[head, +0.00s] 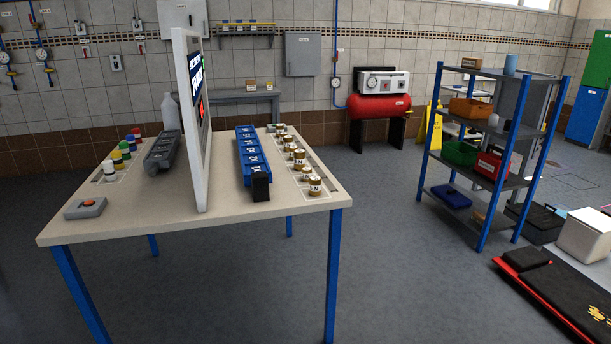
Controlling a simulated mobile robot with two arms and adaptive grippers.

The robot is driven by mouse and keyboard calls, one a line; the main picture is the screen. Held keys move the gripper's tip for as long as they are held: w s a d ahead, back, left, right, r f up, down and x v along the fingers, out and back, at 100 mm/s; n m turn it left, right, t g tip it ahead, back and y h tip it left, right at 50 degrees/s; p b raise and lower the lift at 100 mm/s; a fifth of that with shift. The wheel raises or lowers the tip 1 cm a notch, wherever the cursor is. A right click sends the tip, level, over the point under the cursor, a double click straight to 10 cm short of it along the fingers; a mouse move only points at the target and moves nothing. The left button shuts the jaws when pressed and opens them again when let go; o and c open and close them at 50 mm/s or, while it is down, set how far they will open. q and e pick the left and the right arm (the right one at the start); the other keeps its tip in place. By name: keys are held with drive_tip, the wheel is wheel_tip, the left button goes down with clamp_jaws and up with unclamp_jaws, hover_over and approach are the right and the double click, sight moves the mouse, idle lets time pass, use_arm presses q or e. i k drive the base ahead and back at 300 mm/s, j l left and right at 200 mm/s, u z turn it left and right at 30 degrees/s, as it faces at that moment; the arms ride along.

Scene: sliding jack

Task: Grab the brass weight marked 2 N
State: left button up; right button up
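Several small brass weights with pale label bands stand in a row along the right side of the table (230,222). The nearest brass weight (315,187) is at the front of the row, and the farthest weight (280,130) is at the back. Their markings are too small to read surely, so I cannot tell which one is marked 2 N. A long blue block with white markings (246,150) lies left of the row, with a black block (261,187) at its near end. Neither of my grippers is in view.
A tall white-framed panel (203,185) stands upright across the table. Left of it are a grey device (162,152), several coloured-capped pieces (117,160) and a red-button box (86,208). A blue-framed shelf (483,228) stands right. Floor between table and shelf is clear.

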sight(307, 172)
drive_tip(key=u, duration=0.45)
drive_tip(key=i+l+u, duration=0.4)
drive_tip(key=l, duration=0.15)
drive_tip(key=i+l+u, duration=0.2)
drive_tip(key=l, duration=0.15)
drive_tip(key=i+l+u, duration=0.2)
drive_tip(key=l, duration=0.15)
drive_tip(key=l+u, duration=0.2)
drive_tip(key=l, duration=0.15)
